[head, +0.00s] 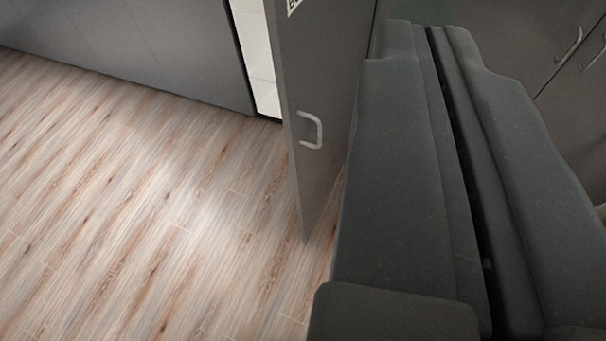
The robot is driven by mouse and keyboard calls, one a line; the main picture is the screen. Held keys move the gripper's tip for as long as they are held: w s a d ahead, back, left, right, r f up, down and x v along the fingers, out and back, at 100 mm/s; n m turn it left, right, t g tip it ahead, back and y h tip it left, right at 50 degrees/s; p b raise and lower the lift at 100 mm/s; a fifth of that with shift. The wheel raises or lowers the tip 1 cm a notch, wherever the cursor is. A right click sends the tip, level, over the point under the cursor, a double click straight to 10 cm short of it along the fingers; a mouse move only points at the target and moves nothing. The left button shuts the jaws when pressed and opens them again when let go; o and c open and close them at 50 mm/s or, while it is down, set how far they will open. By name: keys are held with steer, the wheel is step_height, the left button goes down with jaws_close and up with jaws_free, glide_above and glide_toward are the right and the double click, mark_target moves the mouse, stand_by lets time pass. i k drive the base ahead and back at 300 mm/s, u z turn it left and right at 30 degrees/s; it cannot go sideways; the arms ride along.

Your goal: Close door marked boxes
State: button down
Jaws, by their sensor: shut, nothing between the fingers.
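A grey cabinet door (327,85) stands open at the upper middle, swung out over the floor. It has a pale curved handle (312,130) and a white label (294,5) at the top edge, cut off so only part of a letter shows. Left of the door, a strip of light cabinet interior (258,58) shows. My gripper (418,24) is large in the right half, its two dark fingers side by side and shut with nothing between them. It is to the right of the door and covers part of the door's right side; whether they touch cannot be told.
Grey cabinet fronts (130,45) run along the back left. More grey fronts with curved handles (568,45) are at the upper right, behind my gripper. The wood floor (140,200) at the left is clear.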

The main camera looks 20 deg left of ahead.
mark_target(319, 48)
steer(key=u, duration=0.2)
steer(key=i, duration=1)
steer(key=u, duration=0.05)
